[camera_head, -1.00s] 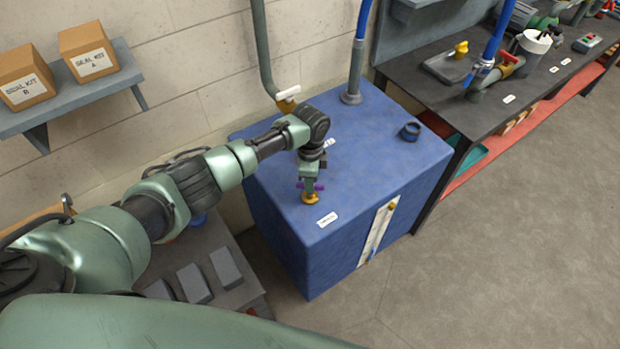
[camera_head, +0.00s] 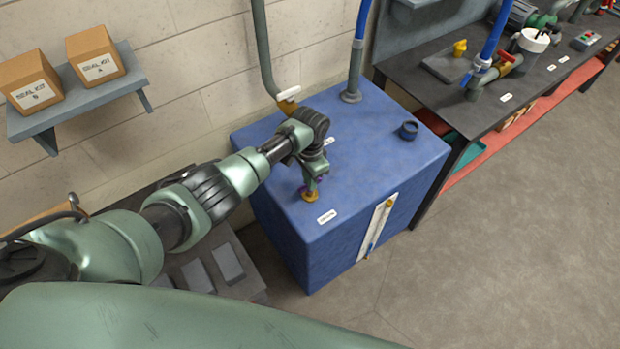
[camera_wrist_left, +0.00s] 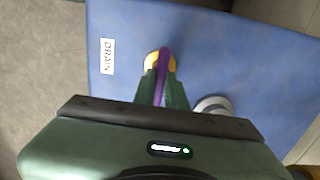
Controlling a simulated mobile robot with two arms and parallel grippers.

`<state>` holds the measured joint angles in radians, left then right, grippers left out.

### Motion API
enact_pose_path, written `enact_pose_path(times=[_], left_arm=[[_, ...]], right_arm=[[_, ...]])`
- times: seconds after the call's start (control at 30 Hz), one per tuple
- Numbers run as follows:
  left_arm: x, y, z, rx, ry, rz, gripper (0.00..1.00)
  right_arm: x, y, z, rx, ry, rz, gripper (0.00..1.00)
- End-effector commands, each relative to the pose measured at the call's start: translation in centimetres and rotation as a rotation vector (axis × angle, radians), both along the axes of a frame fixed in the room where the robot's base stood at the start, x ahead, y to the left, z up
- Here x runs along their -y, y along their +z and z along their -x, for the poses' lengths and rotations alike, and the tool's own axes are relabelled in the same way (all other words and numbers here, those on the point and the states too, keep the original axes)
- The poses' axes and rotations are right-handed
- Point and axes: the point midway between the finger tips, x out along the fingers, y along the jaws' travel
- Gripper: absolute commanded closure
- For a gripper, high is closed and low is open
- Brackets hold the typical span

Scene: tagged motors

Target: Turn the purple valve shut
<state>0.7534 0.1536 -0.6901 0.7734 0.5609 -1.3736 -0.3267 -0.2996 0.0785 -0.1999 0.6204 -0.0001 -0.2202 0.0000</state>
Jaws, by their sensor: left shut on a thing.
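The purple valve handle (camera_wrist_left: 163,66) sits on a yellow brass valve body (camera_wrist_left: 150,62) on top of the blue tank (camera_head: 365,150). In the head view only a little purple shows above the brass body (camera_head: 310,197), near the tank's front left corner. My left gripper (camera_head: 312,185) reaches down over the valve. In the left wrist view my left gripper (camera_wrist_left: 162,88) has its fingers on both sides of the purple handle and is shut on it. The fingers hide part of the handle. My right gripper is not in view.
A white label (camera_head: 327,217) reading DRAIN in the wrist view lies beside the valve. A dark blue cap (camera_head: 409,130) and a vertical pipe (camera_head: 354,70) stand on the tank. A white-handled valve (camera_head: 288,97) hangs by the wall. A dark workbench (camera_head: 440,80) is at right.

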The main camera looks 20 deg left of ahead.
Motion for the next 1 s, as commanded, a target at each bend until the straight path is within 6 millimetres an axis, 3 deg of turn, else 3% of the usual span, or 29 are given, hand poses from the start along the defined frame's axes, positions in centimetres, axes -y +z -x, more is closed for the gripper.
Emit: enact_pose_path(times=[0.53, 0.57, 0.63, 1.0], left_arm=[[0.03, 0.07, -0.09, 0.002, 0.026, 0.002, 1.0], [0.04, 0.08, -0.1, 0.002, 0.026, 0.002, 0.82], [0.04, 0.08, -0.1, 0.002, 0.025, 0.002, 0.66], [0.01, 0.37, -0.08, 0.002, 0.023, 0.001, 0.66]], right_arm=[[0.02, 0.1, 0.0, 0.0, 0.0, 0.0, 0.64], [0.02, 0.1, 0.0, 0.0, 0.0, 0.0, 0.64], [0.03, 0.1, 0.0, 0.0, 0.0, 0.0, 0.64], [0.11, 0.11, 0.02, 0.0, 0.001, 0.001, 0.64]])
